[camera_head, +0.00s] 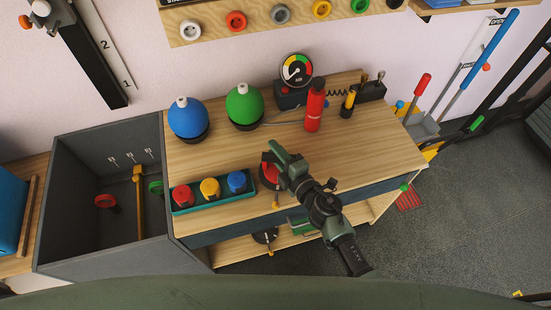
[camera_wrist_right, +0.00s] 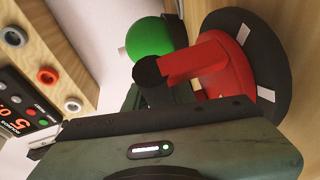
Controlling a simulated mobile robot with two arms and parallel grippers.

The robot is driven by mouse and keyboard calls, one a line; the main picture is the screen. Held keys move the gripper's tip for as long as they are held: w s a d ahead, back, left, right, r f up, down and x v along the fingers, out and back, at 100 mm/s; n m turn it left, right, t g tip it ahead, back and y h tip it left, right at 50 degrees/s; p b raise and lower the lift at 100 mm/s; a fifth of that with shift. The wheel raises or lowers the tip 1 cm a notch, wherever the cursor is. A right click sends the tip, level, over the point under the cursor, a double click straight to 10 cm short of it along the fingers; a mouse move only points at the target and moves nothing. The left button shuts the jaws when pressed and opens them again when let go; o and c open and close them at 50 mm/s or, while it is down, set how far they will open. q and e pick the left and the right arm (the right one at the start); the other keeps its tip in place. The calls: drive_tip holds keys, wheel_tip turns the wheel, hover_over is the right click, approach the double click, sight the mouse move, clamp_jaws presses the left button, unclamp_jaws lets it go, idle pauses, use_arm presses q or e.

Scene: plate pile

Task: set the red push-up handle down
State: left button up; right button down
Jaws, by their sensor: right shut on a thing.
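The red push-up handle (camera_head: 269,179) shows as a red piece at the right end of the teal tray, over the wooden bench top, partly hidden by my gripper. In the right wrist view the red handle (camera_wrist_right: 225,82) has a red bar and a wide round black base with pale pads. My right gripper (camera_head: 279,163) is shut on it, reaching over the bench's front edge. I cannot tell whether the base touches the bench. The wooden bench top (camera_head: 360,150) is under the gripper. My left gripper is not in view.
The teal tray (camera_head: 207,205) holds red, yellow and blue round pieces. A blue ball (camera_head: 188,119), green ball (camera_head: 244,106), gauge (camera_head: 296,70) and red bottle (camera_head: 315,109) stand behind. A grey bin (camera_head: 75,150) is at left. The bench's right part is clear.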

drive_tip(key=shift+w+a+f, duration=0.1)
drive_tip(key=shift+f, duration=0.55)
drive_tip(key=shift+f+b, duration=0.2)
drive_tip(key=shift+b, duration=0.15)
drive_tip(key=c, duration=1.2)
unclamp_jaws()
drive_tip(key=shift+o, duration=0.2)
drive_tip(key=shift+s+r+p, duration=0.1)
drive_tip(key=shift+s+p, duration=0.15)
drive_tip(key=shift+p, duration=0.05)
drive_tip(key=v, duration=1.2)
drive_tip(key=shift+w, duration=0.15)
